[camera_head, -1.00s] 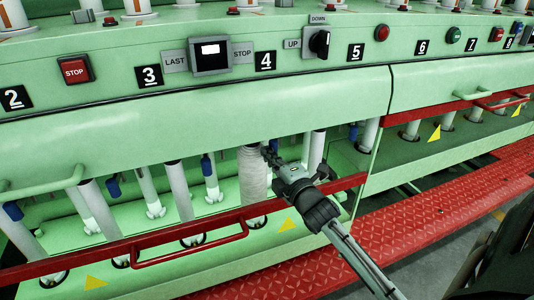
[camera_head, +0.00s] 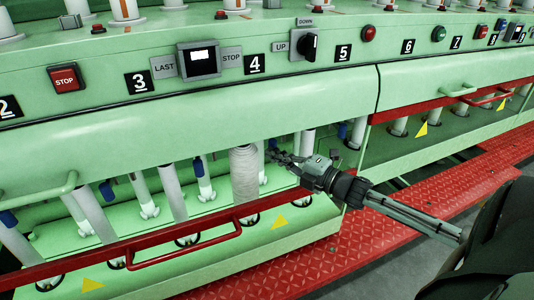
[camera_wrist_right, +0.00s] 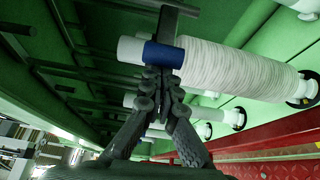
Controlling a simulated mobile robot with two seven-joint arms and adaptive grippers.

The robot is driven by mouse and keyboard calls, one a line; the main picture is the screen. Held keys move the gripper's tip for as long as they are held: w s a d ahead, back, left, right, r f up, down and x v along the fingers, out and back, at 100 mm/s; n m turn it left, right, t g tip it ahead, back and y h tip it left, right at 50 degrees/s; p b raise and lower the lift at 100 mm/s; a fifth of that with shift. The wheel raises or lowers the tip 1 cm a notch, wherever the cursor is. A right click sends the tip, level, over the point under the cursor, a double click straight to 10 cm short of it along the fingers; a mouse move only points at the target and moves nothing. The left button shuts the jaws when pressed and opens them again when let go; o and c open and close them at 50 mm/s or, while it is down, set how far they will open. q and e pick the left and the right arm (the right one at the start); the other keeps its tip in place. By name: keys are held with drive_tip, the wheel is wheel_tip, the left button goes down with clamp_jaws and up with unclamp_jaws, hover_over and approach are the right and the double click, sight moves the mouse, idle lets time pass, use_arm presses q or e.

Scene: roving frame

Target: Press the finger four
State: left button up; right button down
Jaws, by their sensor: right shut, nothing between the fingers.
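The number 4 label (camera_head: 254,64) is on the green front panel. Below it stands a bobbin wound with white roving (camera_head: 244,173), and the bobbin also shows in the right wrist view (camera_wrist_right: 235,68). My right gripper (camera_head: 272,155) reaches under the panel, just right of this bobbin. In the right wrist view my shut, empty fingers (camera_wrist_right: 160,78) are close to a blue piece (camera_wrist_right: 163,55) beside the bobbin's end. I cannot tell whether they touch it. I cannot pick out finger four with certainty. My left gripper is not in view.
A red rail (camera_head: 150,243) with a handle runs low in front of the bobbins. Bare white spindles and blue pieces (camera_head: 197,166) stand to the left. A red tread walkway (camera_head: 335,258) lies below. A STOP button (camera_head: 66,78) and a selector knob (camera_head: 311,44) are on the panel.

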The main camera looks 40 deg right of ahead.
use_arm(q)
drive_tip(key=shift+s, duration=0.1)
use_arm(e)
drive_tip(key=shift+s+d+n+g+y, duration=0.3)
drive_tip(key=shift+d+n+y, duration=0.2)
drive_tip(key=shift+d+y, duration=0.25)
drive_tip(key=shift+s+d+n+g+y, duration=0.25)
drive_tip(key=shift+d+n+y, duration=0.3)
drive_tip(key=shift+y, duration=0.2)
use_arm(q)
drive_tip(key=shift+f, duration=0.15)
use_arm(e)
drive_tip(key=shift+d, duration=0.15)
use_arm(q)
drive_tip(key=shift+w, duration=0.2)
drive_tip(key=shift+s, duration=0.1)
